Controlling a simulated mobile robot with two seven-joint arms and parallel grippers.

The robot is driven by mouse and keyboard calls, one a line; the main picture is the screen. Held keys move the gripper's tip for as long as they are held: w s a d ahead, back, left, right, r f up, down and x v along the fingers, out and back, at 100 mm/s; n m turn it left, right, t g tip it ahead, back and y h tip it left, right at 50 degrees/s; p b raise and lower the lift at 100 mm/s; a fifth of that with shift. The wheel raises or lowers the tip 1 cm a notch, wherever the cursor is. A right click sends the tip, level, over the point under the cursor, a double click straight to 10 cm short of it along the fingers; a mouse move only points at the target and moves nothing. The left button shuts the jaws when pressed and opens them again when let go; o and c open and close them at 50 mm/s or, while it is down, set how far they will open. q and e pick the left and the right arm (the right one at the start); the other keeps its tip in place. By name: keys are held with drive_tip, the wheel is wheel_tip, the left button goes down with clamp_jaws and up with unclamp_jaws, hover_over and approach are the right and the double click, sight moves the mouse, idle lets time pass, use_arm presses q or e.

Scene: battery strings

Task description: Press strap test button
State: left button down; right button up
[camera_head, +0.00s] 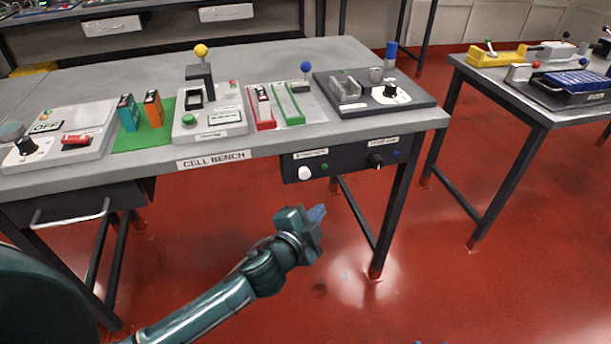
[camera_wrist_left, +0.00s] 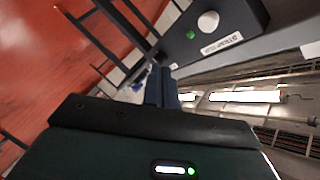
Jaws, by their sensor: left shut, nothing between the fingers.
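A round white button (camera_head: 305,173) sits on the front of a dark box (camera_head: 341,157) under the front edge of the cell bench, below a small label too small to read surely. A green light (camera_head: 325,167) is beside it. The white button also shows in the left wrist view (camera_wrist_left: 208,21), at the top right, with its green light (camera_wrist_left: 190,34) and label (camera_wrist_left: 222,43). My left gripper (camera_head: 317,213) is shut and empty, in front of and below the box, apart from the button. Its closed fingers (camera_wrist_left: 161,86) show in the wrist view. My right gripper is not in view.
A black knob (camera_head: 376,160) and a blue light are further right on the box. The bench top (camera_head: 270,62) holds several panels with switches and levers. A drawer handle (camera_head: 70,213) sticks out at left. A second table (camera_head: 530,107) stands at right. Red floor is clear around the gripper.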

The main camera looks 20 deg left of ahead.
sight(305, 174)
use_arm(q)
drive_tip(key=w+a, duration=0.4)
drive_tip(key=w, duration=0.3)
drive_tip(key=shift+a, duration=0.35)
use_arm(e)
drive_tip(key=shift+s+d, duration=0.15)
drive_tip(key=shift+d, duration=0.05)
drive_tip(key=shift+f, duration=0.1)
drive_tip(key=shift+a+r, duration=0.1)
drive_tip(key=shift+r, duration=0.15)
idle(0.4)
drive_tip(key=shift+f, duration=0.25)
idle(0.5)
use_arm(q)
drive_tip(key=shift+w+a, duration=0.25)
drive_tip(key=shift+w, duration=0.1)
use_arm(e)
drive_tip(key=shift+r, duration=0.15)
use_arm(q)
drive_tip(key=shift+w+a, duration=0.1)
drive_tip(key=shift+w, duration=0.05)
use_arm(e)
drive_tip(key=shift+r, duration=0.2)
